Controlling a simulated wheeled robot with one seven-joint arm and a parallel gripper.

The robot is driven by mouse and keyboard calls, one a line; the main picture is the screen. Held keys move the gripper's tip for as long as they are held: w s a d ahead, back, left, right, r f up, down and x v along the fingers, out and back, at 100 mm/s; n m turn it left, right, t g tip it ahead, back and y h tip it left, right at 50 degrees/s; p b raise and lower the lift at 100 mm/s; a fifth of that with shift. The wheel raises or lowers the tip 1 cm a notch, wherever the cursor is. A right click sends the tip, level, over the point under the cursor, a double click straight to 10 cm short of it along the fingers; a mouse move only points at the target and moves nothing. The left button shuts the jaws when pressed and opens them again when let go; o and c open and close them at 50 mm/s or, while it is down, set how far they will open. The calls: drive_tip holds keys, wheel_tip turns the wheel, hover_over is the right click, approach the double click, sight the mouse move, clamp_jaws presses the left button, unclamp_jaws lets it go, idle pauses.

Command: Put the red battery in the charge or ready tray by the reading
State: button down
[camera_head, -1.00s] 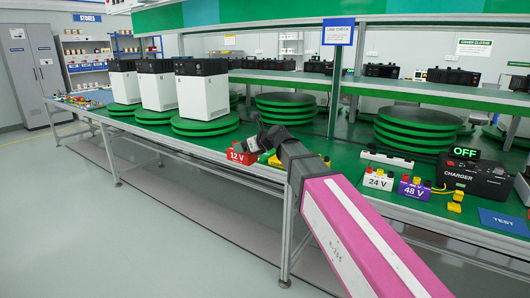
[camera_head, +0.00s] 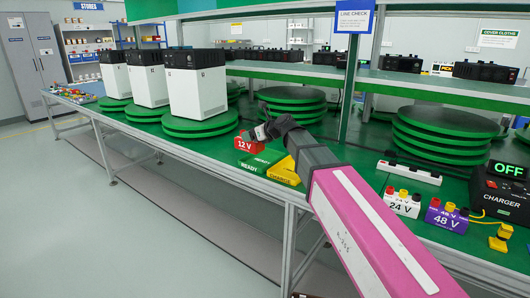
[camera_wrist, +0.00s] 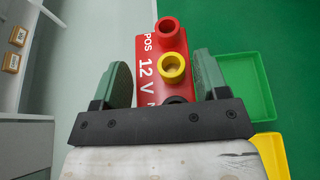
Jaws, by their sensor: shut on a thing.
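The red battery (camera_head: 249,146), marked 12 V, is between the fingers of my gripper (camera_head: 262,132), near the bench's front edge. The wrist view shows the red battery (camera_wrist: 147,88) with a red and a yellow post, and a green finger of my gripper (camera_wrist: 163,76) on each side, shut on it. The green READY tray (camera_head: 250,168) is just right of the battery, and it also shows in the wrist view (camera_wrist: 250,85). The yellow CHARGE tray (camera_head: 284,174) is beyond it to the right, partly hidden by my arm. Both visible tray parts look empty. I cannot tell the battery's height above the bench.
The charger (camera_head: 500,193) at the right reads OFF. A white 24 V battery (camera_head: 402,204) and a purple 48 V battery (camera_head: 446,217) stand left of it. White units on green turntables (camera_head: 201,125) stand to the left. A shelf (camera_head: 400,82) runs above the bench.

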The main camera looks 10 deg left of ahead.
drive_tip(key=shift+w+d+f, duration=0.5)
drive_tip(key=shift+w+f, duration=0.95)
drive_tip(key=shift+f, duration=0.15)
drive_tip(key=shift+w+d+f, duration=0.55)
drive_tip(key=shift+w+f, duration=0.85)
drive_tip(key=shift+f, duration=0.15)
drive_tip(key=shift+w+d+f, duration=0.5)
drive_tip(key=shift+w+f, duration=0.95)
drive_tip(key=shift+f, duration=0.15)
drive_tip(key=shift+c, duration=0.7)
unclamp_jaws()
drive_tip(key=shift+f, duration=0.1)
drive_tip(key=v, duration=1.2)
